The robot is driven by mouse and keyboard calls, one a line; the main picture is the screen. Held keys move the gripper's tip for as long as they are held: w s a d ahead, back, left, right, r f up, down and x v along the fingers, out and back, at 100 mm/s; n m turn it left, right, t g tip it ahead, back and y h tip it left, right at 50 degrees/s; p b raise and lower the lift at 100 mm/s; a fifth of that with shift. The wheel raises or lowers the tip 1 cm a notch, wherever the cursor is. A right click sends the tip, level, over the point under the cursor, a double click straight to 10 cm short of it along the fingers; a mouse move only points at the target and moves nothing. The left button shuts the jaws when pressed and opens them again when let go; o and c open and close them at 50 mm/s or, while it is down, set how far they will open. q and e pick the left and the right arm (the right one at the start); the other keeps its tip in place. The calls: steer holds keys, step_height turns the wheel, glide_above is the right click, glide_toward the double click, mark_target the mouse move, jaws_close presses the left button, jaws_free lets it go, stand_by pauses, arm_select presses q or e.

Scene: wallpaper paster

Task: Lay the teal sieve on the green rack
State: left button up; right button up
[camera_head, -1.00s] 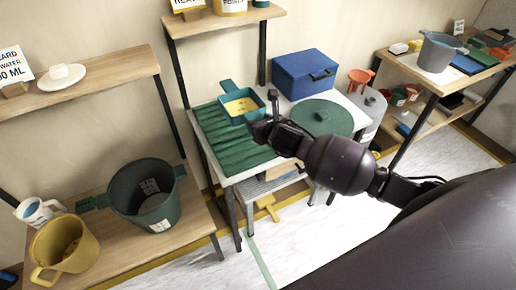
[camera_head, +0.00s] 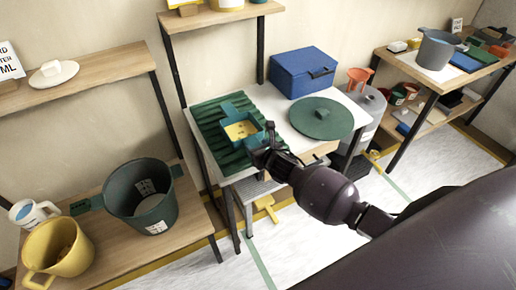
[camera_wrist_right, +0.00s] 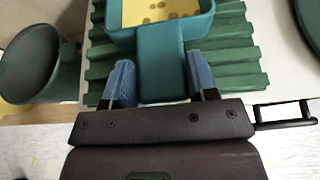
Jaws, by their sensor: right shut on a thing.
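The teal sieve (camera_head: 241,129) is a square pan with a yellow inside and a handle. It is over the green ribbed rack (camera_head: 212,112) on the white table, and it also shows at the top of the right wrist view (camera_wrist_right: 160,55). It looks level and low over the ribs; I cannot tell whether it touches them. My right gripper (camera_head: 264,155) is shut on the sieve's handle, with blue fingers on both sides of it in the right wrist view (camera_wrist_right: 161,85). Part of the rack (camera_wrist_right: 235,58) is hidden under the sieve. My left gripper is not in view.
A round green lid (camera_head: 320,118) and a blue box (camera_head: 303,73) stand right of the rack on the table. A dark green bucket (camera_head: 142,198) and a yellow mug (camera_head: 60,250) stand on the wooden bench at left. The rack's front ribs are bare.

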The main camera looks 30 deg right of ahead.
steer(key=o, duration=1)
